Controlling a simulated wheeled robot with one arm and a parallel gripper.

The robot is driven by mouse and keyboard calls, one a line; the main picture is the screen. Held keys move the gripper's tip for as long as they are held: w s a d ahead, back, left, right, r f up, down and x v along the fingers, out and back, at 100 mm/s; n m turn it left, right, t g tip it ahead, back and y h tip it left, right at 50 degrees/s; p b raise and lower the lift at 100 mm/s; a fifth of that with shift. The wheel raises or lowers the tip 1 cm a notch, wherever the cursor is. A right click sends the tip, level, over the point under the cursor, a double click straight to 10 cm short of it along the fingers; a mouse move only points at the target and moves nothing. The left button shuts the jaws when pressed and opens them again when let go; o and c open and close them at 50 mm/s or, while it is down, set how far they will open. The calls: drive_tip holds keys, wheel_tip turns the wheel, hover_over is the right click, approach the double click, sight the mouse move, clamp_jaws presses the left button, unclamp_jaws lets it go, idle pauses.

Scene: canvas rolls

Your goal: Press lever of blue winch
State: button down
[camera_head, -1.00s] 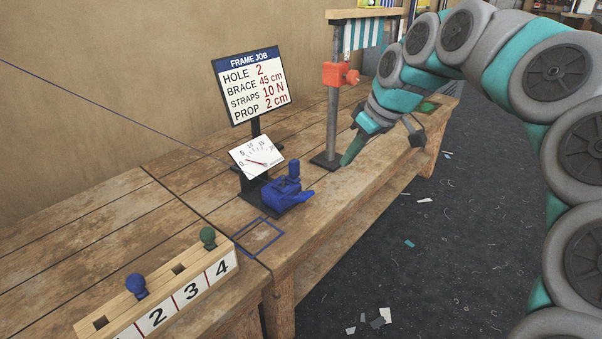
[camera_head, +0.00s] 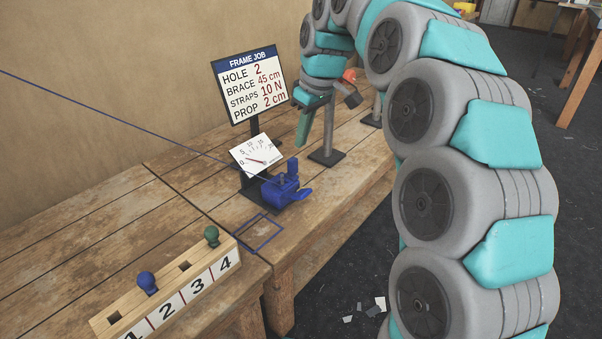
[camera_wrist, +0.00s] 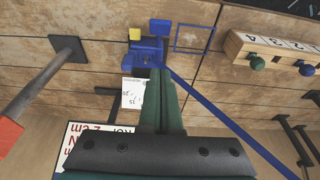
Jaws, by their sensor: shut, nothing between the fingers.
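The blue winch (camera_head: 282,188) sits on the bench beside a white dial gauge (camera_head: 258,156), with its lever (camera_head: 303,194) sticking out to the right. In the wrist view the winch (camera_wrist: 146,50) lies just beyond my fingertips, with a yellow patch (camera_wrist: 135,34) and a blue flat piece (camera_wrist: 160,26) at its far side. My gripper (camera_head: 303,128) is shut and empty, pointing down above and behind the winch, apart from it in the head view. In the wrist view my gripper's fingers (camera_wrist: 158,75) overlap the winch's near edge; contact cannot be told.
A blue line (camera_head: 130,99) runs from the winch to the upper left. The job sign (camera_head: 254,90) stands behind the gauge. A post with a dark base (camera_head: 327,157) stands right of the winch. A numbered peg block (camera_head: 172,285) lies at front left. A blue outlined square (camera_head: 262,234) is bare.

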hover_over(298, 192)
drive_tip(key=x, duration=0.6)
drive_tip(key=s+d+x, duration=0.1)
drive_tip(key=x, duration=0.2)
drive_tip(key=shift+s+f+p, duration=0.1)
drive_tip(key=shift+f+p, duration=0.2)
drive_tip(key=shift+p, duration=0.1)
drive_tip(key=f, duration=0.1)
drive_tip(key=d+f, duration=0.1)
drive_tip(key=shift+s+f, duration=0.3)
drive_tip(key=shift+s, duration=0.05)
drive_tip(key=shift+s+d+f, duration=0.15)
drive_tip(key=shift+d+f, duration=0.15)
drive_tip(key=shift+f, duration=0.25)
drive_tip(key=shift+f, duration=0.1)
